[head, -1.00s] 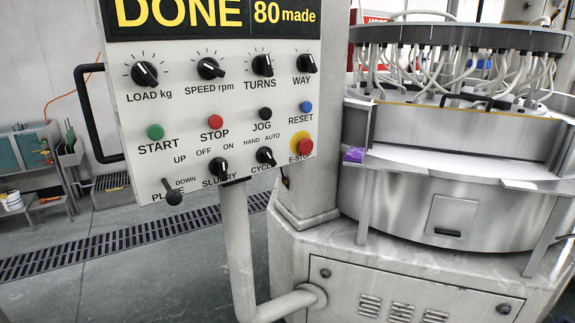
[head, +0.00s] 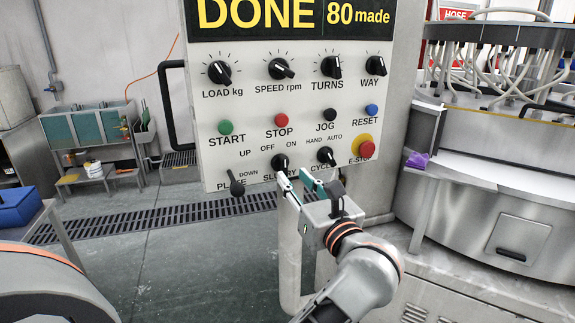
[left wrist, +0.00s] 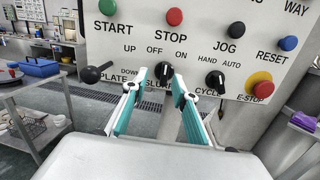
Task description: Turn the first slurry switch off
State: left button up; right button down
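The slurry switch (head: 280,162) is a black rotary knob low on the white control panel (head: 235,102), under the words OFF and ON. Its white mark seems to lean to the ON side. It also shows in the left wrist view (left wrist: 163,70). My left gripper (head: 294,178) is just below and in front of the knob, fingers apart and empty. In the left wrist view the knob appears between the two teal fingertips (left wrist: 158,78); I cannot tell whether they touch it. My right gripper is not in view.
The plate lever (head: 237,184) is left of the slurry switch, the cycle knob (head: 326,156) right, with the red E-stop (head: 367,150) beyond. The lapping machine (head: 490,215) stands at right. A blue box (head: 18,206) is at far left.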

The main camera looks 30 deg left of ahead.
aim_at(285, 165)
pick_arm(q)
jog(key=shift+n+h, duration=0.3)
jog(key=shift+h, duration=0.3)
jog(key=x, duration=0.2)
jog(key=p+x, duration=0.1)
jog(key=x, duration=0.4)
jog(key=shift+w+f, duration=0.25)
jog(key=shift+w, duration=0.35)
grip_shut()
